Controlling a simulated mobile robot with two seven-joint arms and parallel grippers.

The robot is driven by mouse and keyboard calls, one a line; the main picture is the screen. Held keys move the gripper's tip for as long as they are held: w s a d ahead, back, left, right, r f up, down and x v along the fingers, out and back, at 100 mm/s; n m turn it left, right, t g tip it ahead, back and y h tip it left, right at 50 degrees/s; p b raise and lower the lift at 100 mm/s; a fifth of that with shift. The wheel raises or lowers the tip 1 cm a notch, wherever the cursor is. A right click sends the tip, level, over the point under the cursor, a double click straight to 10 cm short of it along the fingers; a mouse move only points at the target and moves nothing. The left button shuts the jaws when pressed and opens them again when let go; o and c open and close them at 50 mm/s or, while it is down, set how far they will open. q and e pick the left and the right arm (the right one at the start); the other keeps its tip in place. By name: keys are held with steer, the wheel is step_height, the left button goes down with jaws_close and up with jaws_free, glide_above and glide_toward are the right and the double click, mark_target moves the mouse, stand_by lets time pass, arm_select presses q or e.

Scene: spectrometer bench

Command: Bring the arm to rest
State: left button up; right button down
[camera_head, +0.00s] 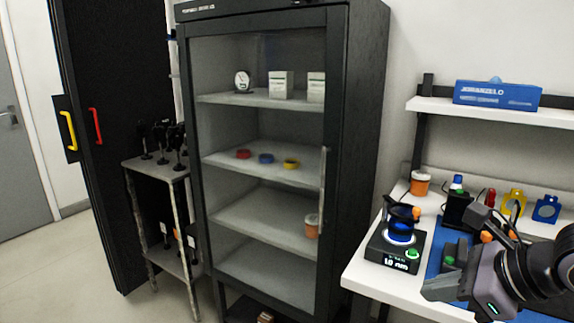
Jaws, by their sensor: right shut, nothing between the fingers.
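My right arm comes in from the right edge, over the bench (366,275). Its gripper (432,289) points left over the front part of the bench. The gripper is shut and empty, apart from the black device (383,252) with a lit display and a blue-ringed top. The gripper and wrist hide part of the blue mat (433,262) and the things on it. My left gripper is out of view.
A glass-door cabinet (336,150) stands in the middle, its door apparently closed. A small side table (150,168) stands left of it. An orange jar (420,183), yellow holder (513,200) and blue holder (546,209) stand along the bench back, below a shelf (440,106).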

steer(key=s+a+m+g+y+p, duration=0.1)
steer(key=s+a+m+y, duration=0.1)
steer(key=a+m+y, duration=0.3)
steer(key=s+a+m+y, duration=0.3)
steer(key=a+y, duration=0.3)
steer(key=a, duration=0.2)
steer(key=w+d+f+m+t+h+p, duration=0.1)
steer(key=d+f+m+t+h, duration=0.45)
steer(key=m, duration=0.75)
steer(key=w+d+f+m+t+h, duration=0.1)
steer(key=d+f+m+t+h, duration=0.2)
steer(key=f+m+t+h, duration=0.75)
arm_select(q)
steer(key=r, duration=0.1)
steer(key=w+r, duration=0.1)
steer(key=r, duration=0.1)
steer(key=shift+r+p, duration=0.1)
steer(key=shift+p, duration=0.3)
arm_select(e)
steer(key=s+d+f+m+g+y, duration=0.1)
steer(key=s+d+f+m+g, duration=0.1)
steer(key=s+f+m+g, duration=0.9)
step_height(320, 180, down, 4)
steer(key=shift+s+r+m+g, duration=0.35)
steer(key=shift+s+m, duration=0.3)
steer(key=shift+m, duration=0.5)
